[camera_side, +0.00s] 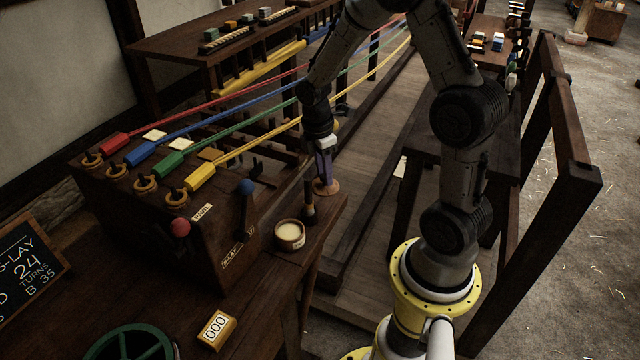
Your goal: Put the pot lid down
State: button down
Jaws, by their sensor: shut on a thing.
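My gripper (324,172) points down over the far right corner of the dark wooden bench (276,268). It is shut on the pot lid (328,189), a round, light brown disc directly under the fingers. The lid looks level and very close to the bench top; I cannot tell whether it touches. The pot (290,237) stands nearer the camera on the same bench. It is a small round tub, uncovered, with pale cream contents showing.
A dark-handled brush (309,205) stands upright between lid and pot. The wooden machine box (215,230) with hooks, coloured ropes, a red knob (180,227) and a blue-knobbed lever (246,187) is to the left. A yellow counter (217,329) lies near the front.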

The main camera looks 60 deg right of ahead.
aim_at(320, 181)
jog(key=shift+w+d+f, duration=0.2)
jog(key=shift+w+f, duration=0.2)
jog(key=shift+f, duration=0.2)
jog(key=shift+w+d+f, duration=0.2)
jog(key=shift+w+f, duration=0.15)
jog(key=shift+f, duration=1.6)
jog(key=shift+f, duration=0.1)
jog(key=c, duration=0.7)
grip_release()
jog(key=shift+o, duration=0.2)
